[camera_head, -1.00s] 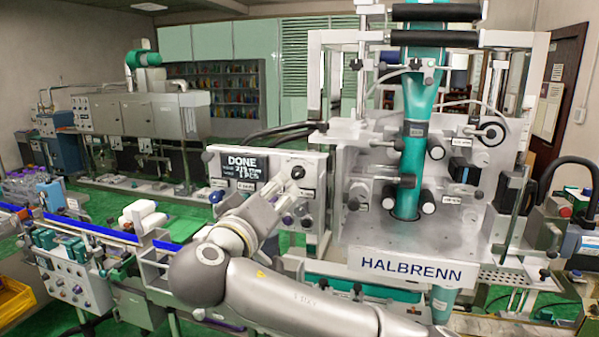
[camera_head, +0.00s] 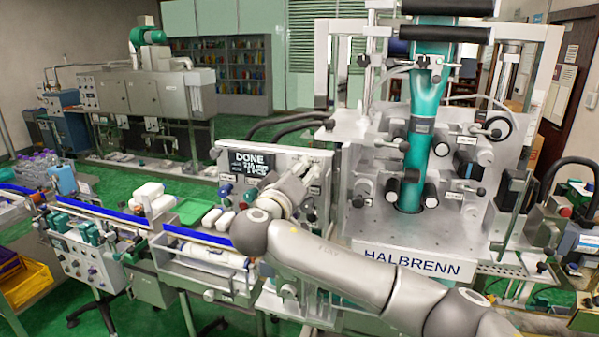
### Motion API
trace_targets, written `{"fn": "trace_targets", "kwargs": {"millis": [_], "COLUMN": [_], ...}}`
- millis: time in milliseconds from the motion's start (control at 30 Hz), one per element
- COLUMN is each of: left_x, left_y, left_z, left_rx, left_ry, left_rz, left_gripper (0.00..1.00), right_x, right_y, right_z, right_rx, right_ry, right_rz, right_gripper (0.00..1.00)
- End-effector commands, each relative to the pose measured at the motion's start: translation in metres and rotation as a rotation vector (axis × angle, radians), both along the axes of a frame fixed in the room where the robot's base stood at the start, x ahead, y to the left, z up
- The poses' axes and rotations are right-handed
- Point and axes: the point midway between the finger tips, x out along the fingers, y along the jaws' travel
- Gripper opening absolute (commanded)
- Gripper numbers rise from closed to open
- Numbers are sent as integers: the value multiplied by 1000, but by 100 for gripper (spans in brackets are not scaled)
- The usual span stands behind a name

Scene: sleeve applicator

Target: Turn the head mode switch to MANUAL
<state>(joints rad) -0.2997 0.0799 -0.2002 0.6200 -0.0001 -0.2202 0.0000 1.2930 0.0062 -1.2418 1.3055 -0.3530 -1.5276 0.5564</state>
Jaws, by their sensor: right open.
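The control panel (camera_head: 231,159) is the upright grey plate left of the HALBRENN machine, with a dark screen reading DONE (camera_head: 250,162). Several small knobs and labels show on it. My right gripper (camera_head: 317,169) is at the panel's upper right, its fingers pointing at the panel face; the arm comes in from the lower right. It is open, and I see nothing between its fingers. I cannot tell whether it touches a knob. The head mode switch cannot be told apart; the gripper and wrist cover part of the panel. My left gripper is not in view.
The HALBRENN machine (camera_head: 410,262) with a green film sleeve (camera_head: 424,110) stands right of the panel. A conveyor (camera_head: 100,212) with blue rails and white bottles (camera_head: 150,190) runs to the left. A yellow bin (camera_head: 25,285) is at lower left.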

Motion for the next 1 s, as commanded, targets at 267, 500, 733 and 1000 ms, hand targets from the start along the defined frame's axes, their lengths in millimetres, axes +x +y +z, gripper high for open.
{"fn": "trace_targets", "kwargs": {"millis": [267, 500, 733, 1000], "left_x": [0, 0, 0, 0], "left_y": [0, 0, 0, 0], "left_z": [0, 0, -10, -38], "left_rx": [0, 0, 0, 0], "left_ry": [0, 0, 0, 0], "left_rz": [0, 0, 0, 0], "left_gripper": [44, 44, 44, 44], "right_x": [0, 0, 0, 0], "right_y": [0, 0, 0, 0], "right_z": [0, 0, -4, -7], "right_rx": [0, 0, -24, -159], "right_ry": [1, 1, 9, 54], "right_rz": [-1, -1, 0, 0], "right_gripper": [25, 0, 0, 0]}}
